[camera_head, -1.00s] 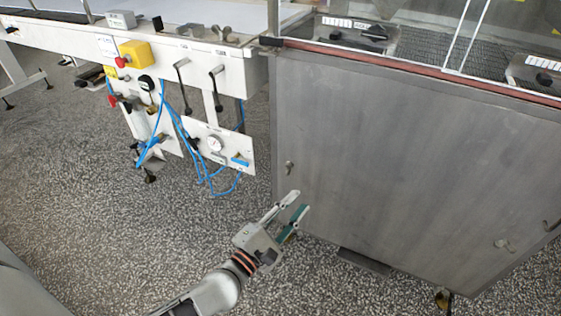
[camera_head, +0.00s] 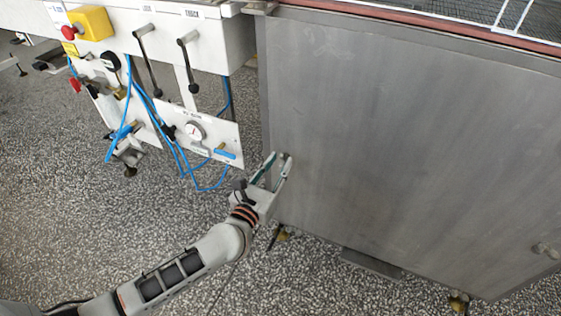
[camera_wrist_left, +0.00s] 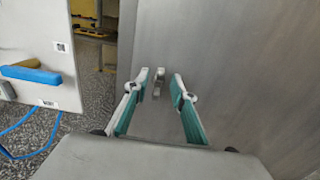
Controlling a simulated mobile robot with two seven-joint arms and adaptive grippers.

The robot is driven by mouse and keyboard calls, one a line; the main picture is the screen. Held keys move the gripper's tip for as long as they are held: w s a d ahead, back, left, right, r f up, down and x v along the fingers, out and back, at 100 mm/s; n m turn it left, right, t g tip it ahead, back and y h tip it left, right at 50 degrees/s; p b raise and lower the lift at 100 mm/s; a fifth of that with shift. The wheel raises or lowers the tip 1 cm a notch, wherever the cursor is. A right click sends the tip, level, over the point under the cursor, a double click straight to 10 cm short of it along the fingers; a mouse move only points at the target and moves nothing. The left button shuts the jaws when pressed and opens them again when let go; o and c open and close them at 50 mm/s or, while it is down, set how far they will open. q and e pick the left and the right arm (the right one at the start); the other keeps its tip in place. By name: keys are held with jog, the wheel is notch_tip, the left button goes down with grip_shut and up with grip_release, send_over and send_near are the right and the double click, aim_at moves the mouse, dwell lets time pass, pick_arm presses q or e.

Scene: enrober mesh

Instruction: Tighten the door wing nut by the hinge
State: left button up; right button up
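The door (camera_head: 400,140) is a large brushed steel panel. The wing nut (camera_wrist_left: 158,84) by its left edge is a small metal piece, seen in the wrist view between my left fingertips. In the head view this wing nut (camera_head: 284,155) is small and partly hidden by the fingertips. My left gripper (camera_head: 279,160) is open, with its green-padded fingers pointing at the door. In the wrist view the left gripper (camera_wrist_left: 160,80) has one fingertip on each side of the nut, with gaps between; depth to the nut is hard to tell. My right gripper is not in view.
A white panel with a gauge (camera_head: 195,131) and blue hoses (camera_head: 172,140) stands left of the door. Black levers (camera_head: 188,62) hang above it. A second fastener (camera_head: 545,250) sits at the door's right. Speckled floor (camera_head: 110,220) lies open in front.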

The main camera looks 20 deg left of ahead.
pick_arm(q)
jog(key=shift+w, duration=0.65)
grip_shut()
